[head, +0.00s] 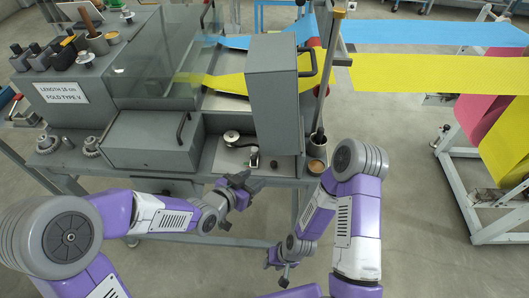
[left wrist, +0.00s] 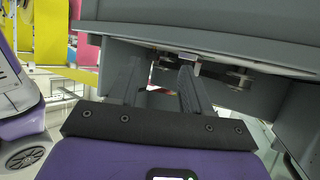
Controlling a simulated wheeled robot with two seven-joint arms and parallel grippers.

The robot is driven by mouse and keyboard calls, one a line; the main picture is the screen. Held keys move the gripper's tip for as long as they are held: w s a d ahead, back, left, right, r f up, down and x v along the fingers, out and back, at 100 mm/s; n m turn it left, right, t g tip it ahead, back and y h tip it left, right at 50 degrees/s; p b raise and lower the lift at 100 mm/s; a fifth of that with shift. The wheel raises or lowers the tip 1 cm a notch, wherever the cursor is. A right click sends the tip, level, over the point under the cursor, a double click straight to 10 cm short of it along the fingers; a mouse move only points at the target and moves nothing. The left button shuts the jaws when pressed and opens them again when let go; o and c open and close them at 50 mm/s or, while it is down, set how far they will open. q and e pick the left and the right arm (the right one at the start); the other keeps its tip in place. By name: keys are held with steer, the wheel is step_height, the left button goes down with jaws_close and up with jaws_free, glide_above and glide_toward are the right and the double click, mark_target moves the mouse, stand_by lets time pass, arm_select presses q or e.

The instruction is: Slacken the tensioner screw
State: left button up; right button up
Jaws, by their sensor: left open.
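The tensioner screw cannot be picked out for certain. In the left wrist view, a small metal fitting (left wrist: 190,68) shows under the machine's edge, just beyond my left fingers, and a bolt-like metal part (left wrist: 240,78) sits to its right. My left gripper (head: 245,184) is open and empty at the front edge of the machine table, below a small metal block (head: 254,158). Its two parted fingers (left wrist: 160,85) show in the left wrist view, reaching under a grey housing. My right gripper (head: 285,276) hangs low in front of the table, and its jaw state is unclear.
The grey machine cabinet (head: 273,95) stands behind the left gripper, with a round spool-like part (head: 231,138) beside it. A cup (head: 317,165) and a dark upright rod holder (head: 318,140) stand at the table's right corner. Yellow cloth (head: 430,73) and blue cloth (head: 430,33) run off right.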

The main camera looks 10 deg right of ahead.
mark_target(274, 164)
arm_select(q)
steer(key=shift+m, duration=0.3)
steer(key=shift+w+d+f+b, duration=0.2)
steer(key=shift+w+d, duration=0.55)
steer(key=shift+d, duration=0.3)
steer(key=shift+w+d+f+b, duration=0.15)
steer(key=shift+w+d+b, duration=0.1)
steer(key=shift+w+d, duration=0.6)
steer(key=shift+w+d+f+b, duration=0.2)
steer(key=shift+w+d, duration=0.4)
steer(key=shift+d, duration=0.6)
steer(key=shift+h, duration=0.3)
jaws_close()
